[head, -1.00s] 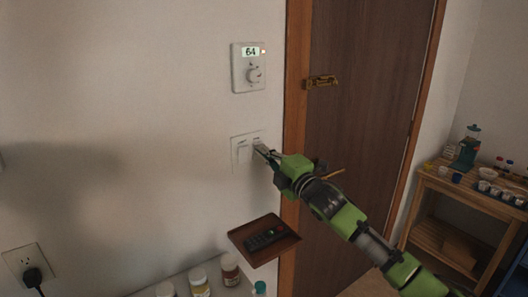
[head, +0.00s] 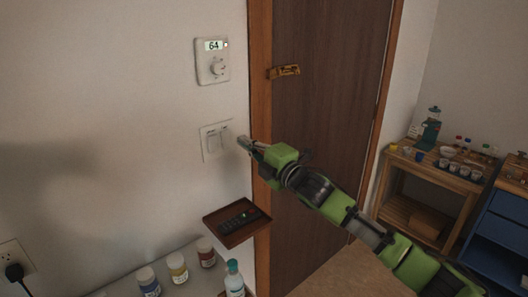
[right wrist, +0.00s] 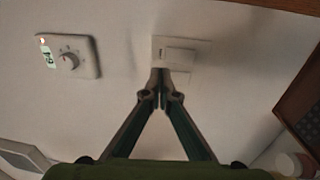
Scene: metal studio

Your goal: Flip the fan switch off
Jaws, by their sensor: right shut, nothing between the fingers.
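A white switch plate (head: 217,140) with two rocker switches side by side is on the wall left of the door frame. Small labels sit above the rockers, too small to read, so I cannot tell which is the fan switch. In the right wrist view the plate (right wrist: 193,46) is just beyond the fingertips, which hide part of it. My right gripper (head: 241,142) is shut and empty, its tips just right of the plate and seemingly off its surface. In the right wrist view the gripper's fingertips (right wrist: 161,74) meet. My left gripper is not in view.
A thermostat (head: 212,62) reading 64 is above the plate. A brown wall shelf (head: 216,217) with a black remote (head: 239,220) juts out below. The door (head: 325,110) is to the right. Several bottles stand on a surface at the bottom.

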